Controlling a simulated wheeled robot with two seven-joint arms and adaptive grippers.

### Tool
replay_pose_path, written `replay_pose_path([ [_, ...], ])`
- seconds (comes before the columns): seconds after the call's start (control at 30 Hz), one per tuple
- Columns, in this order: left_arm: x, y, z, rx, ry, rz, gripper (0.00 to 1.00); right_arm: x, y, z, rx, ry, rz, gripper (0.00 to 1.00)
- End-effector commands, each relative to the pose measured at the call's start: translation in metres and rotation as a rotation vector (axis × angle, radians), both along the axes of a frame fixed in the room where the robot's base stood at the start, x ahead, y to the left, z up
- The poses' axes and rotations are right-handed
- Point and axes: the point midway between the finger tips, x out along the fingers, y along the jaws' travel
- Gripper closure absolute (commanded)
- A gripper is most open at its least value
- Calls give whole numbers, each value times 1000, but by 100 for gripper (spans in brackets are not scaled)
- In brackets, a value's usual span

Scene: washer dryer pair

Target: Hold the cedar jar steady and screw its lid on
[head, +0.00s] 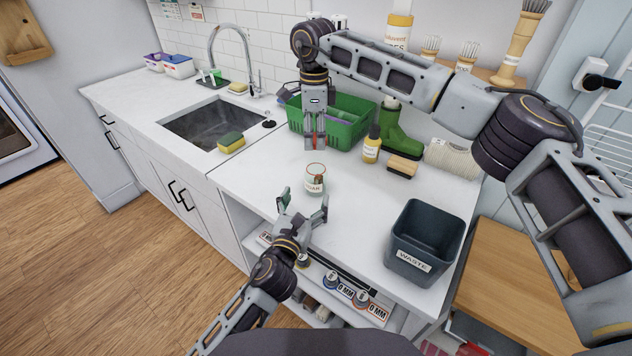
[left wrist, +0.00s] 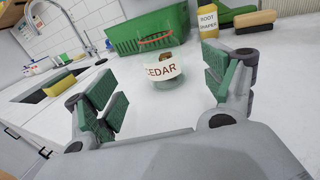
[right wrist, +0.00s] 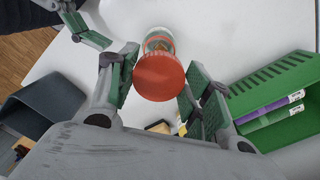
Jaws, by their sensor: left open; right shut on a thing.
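The cedar jar (head: 314,186) stands upright and uncapped on the white counter; in the left wrist view its label reads CEDAR (left wrist: 163,71). My left gripper (head: 305,203) is open on the near side of the jar, its fingers spread and not touching it. My right gripper (head: 314,144) points down above and behind the jar. It is shut on the red lid (right wrist: 160,78), which is clear of the jar. In the right wrist view the jar (right wrist: 158,42) shows partly behind the lid. The lid's underside is hidden.
A green basket (head: 350,123) stands behind the jar, with a yellow-labelled bottle (head: 372,146) and a brush (head: 402,166) to its right. A dark waste bin (head: 424,243) stands at the right front. The sink (head: 208,124) is at left. Counter around the jar is clear.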

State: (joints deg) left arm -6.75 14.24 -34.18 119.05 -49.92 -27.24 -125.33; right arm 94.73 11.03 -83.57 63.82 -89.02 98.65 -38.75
Motion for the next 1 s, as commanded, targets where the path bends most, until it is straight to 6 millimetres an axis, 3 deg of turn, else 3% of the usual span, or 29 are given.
replay_pose_path([
  [0.7,69,-19,1,-1,-2,1,17,0,0,0,0,0,0,60],
  [1.0,90,-25,1,-1,-1,0,17,0,0,0,0,0,0,60],
])
